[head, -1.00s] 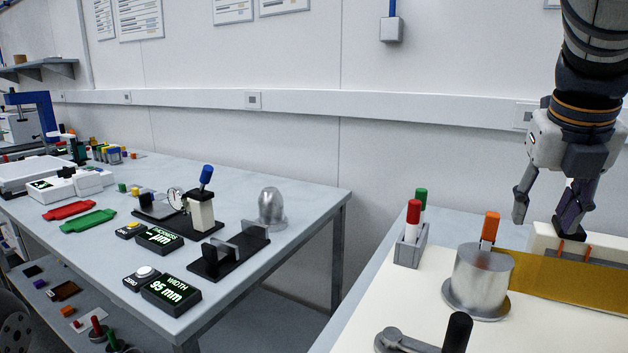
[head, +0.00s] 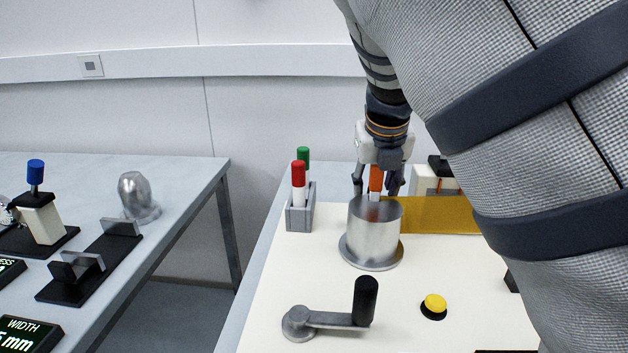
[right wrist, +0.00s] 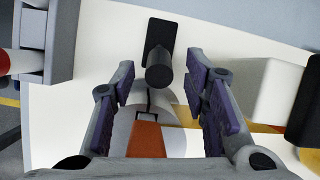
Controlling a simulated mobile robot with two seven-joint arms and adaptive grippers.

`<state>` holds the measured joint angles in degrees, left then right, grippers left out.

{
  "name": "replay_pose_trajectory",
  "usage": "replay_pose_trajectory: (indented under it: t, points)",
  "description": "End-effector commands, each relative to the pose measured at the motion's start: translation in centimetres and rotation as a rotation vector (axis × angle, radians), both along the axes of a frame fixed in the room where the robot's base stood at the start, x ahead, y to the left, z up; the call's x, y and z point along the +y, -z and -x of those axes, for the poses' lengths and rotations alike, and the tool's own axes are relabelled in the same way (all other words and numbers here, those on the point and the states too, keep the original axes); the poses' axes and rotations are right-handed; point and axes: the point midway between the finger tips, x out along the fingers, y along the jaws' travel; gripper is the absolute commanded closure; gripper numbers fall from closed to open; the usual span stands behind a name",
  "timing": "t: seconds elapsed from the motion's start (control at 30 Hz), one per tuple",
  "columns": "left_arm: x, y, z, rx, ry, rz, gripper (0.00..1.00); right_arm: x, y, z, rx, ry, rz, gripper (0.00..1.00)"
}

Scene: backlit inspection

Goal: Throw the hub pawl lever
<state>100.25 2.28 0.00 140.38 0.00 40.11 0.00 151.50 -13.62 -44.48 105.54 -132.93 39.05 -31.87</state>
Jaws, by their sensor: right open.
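The metal hub (head: 374,232) is a silver cylinder on a round flange, standing on the cream board (head: 265,275). A lever with an orange handle (head: 376,180) rises upright at its back. My right gripper (head: 374,191) is open, pointing down behind the hub, with a finger on each side of the handle in the head view. In the right wrist view the orange handle (right wrist: 147,138) shows low between the two spread fingers (right wrist: 160,78). I cannot tell whether they touch it. The lever's lower part is hidden by the hub. My left gripper is out of view.
A grey holder (head: 300,216) with red and green markers stands left of the hub. A crank with a black handle (head: 365,301) and a yellow button (head: 434,304) lie in front. An amber panel (head: 430,214) is at right. My right arm covers the right side.

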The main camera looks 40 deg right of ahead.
Motion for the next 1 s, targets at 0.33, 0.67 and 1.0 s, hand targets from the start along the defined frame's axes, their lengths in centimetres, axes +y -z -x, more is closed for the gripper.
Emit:
replay_pose_trajectory:
  t: [0.33,0.67,1.0]
  points:
    - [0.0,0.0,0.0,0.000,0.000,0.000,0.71,0.0,0.0,0.0,0.001,0.000,0.000,0.93]
    - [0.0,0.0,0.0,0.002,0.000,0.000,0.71,-0.1,0.0,-0.1,0.010,-0.002,-0.005,1.00]
    - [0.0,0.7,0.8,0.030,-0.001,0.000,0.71,-1.2,-0.2,-1.3,0.144,-0.001,-0.110,1.00]
